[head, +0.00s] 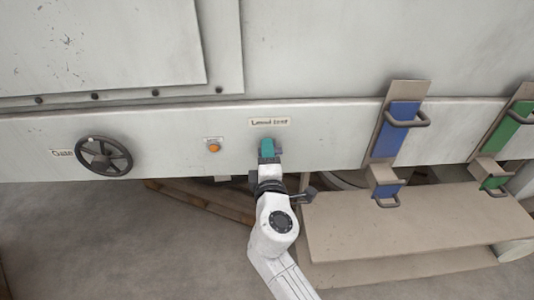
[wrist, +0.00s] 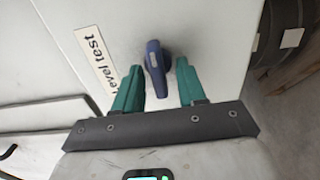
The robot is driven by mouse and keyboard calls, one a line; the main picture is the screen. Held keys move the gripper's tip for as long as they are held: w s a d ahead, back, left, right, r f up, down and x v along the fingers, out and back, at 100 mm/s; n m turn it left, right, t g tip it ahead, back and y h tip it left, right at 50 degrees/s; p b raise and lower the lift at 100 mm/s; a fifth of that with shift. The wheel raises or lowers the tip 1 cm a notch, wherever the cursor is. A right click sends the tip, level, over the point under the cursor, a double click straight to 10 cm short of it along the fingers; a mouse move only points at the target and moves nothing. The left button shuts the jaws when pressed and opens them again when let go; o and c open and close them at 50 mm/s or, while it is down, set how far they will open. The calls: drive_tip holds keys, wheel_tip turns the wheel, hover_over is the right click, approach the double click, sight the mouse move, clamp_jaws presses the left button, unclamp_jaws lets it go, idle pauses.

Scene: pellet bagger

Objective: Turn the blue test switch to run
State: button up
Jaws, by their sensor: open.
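The blue test switch (wrist: 157,66) is a blue knob on the pale panel, beside a label reading "Level test" (wrist: 98,56). In the wrist view my gripper (wrist: 159,76) is open, with one teal finger on each side of the knob. The knob sits between the fingertips and looks slightly tilted; I cannot tell whether a finger touches it. In the head view my gripper (head: 267,148) is at the panel just below the "Level test" label (head: 269,122), and it hides the switch. No run mark is readable.
A black handwheel (head: 104,157) marked "Gate" and an orange button (head: 214,147) are on the panel to the left. To the right are blue (head: 394,135) and green (head: 509,132) handled slides above a beige bench (head: 410,222). A wooden pallet (head: 205,200) lies on the floor below.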

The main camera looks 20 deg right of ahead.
drive_tip(key=b+v, duration=0.1)
drive_tip(key=v, duration=0.9)
drive_tip(key=shift+s, duration=0.2)
drive_tip(key=s+d+f+m+g+h, duration=0.1)
drive_tip(key=s+d+f+m+g, duration=0.85)
drive_tip(key=d, duration=0.35)
drive_tip(key=s+a+f+m+g+y, duration=0.1)
drive_tip(key=s+f, duration=0.4)
drive_tip(key=s, duration=0.5)
drive_tip(key=s+f+m+g+y+p, duration=0.1)
drive_tip(key=s+f+m+g+y, duration=0.3)
drive_tip(key=s, duration=0.6)
drive_tip(key=shift+a+f+g+y, duration=0.35)
drive_tip(key=shift+f+g+y, duration=0.35)
drive_tip(key=shift+f+g, duration=0.15)
drive_tip(key=shift+d+m, duration=0.1)
drive_tip(key=shift+m, duration=0.15)
